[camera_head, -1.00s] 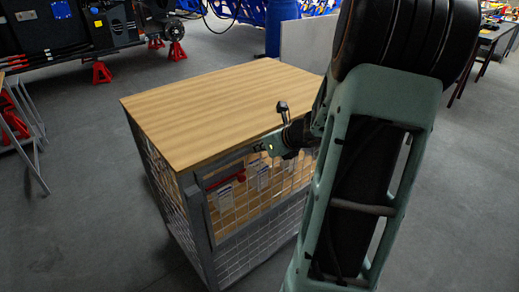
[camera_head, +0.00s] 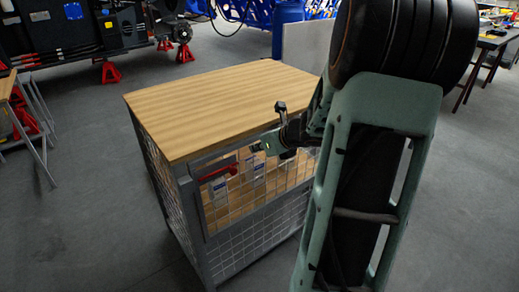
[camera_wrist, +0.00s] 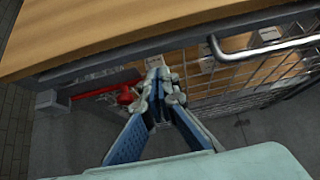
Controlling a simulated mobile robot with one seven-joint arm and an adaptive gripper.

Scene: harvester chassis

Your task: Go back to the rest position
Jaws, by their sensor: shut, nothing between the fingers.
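My arm rises on the right of the head view and bends down to the left. My gripper (camera_head: 266,146) is just off the front side of a wood-topped mesh cart (camera_head: 205,97), a little below the top's edge. In the wrist view my gripper (camera_wrist: 160,80) has its blue-padded fingers drawn together at the tips, with nothing between them. The cart's wooden top (camera_wrist: 110,30) and metal frame lie beyond the fingertips. I cannot tell whether the fingertips touch the mesh.
A red item (camera_head: 218,172) and white labels (camera_head: 255,165) show at the cart's mesh side. Red stands (camera_head: 110,72) support dark machinery at the back left. A trestle (camera_head: 38,120) stands at the left, a bench (camera_head: 495,42) at the far right. Grey floor is open around the cart.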

